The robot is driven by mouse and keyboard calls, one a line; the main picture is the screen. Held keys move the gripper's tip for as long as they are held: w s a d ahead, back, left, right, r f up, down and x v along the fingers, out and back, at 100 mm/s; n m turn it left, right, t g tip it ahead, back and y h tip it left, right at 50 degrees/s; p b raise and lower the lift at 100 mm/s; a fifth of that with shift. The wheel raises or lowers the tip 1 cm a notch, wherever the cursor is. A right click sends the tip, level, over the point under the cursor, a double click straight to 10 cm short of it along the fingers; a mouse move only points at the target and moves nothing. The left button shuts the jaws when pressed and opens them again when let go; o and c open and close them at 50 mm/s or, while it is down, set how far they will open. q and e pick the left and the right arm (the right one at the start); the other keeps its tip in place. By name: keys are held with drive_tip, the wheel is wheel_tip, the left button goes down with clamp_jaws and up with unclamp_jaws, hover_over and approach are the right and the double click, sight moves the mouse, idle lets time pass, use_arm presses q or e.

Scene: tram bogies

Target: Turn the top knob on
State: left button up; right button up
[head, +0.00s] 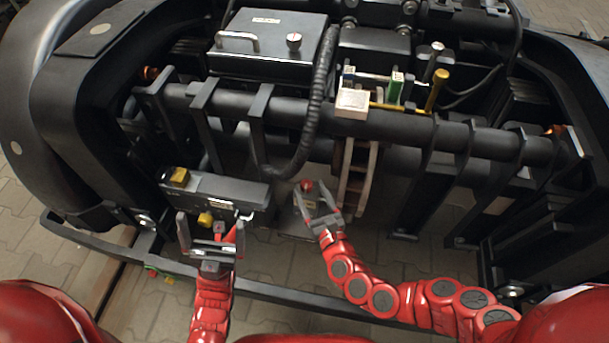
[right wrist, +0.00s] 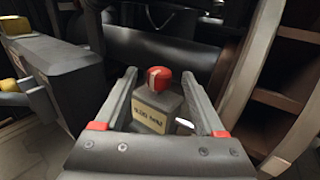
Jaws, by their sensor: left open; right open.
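A red knob (head: 306,185) sits on a small grey block below the bogie's cross tube. In the right wrist view the red knob (right wrist: 160,78) has a pale mark on top, above a cream label too blurred to read. My right gripper (head: 313,193) is open, its fingers on either side of the knob's block; I cannot tell if they touch it. My left gripper (head: 211,224) is open in front of a grey box (head: 225,190). That box has a yellow knob (head: 180,176) on top and another yellow knob (head: 205,219) on its front.
A black box (head: 265,50) with a metal handle and a small knob (head: 293,41) stands at the top. A black ribbed hose (head: 319,95) hangs down from it. A yellow-handled lever (head: 437,88) stands near a white block (head: 352,103). Black bars surround the space; paving lies below.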

drive_tip(key=v, duration=1.1)
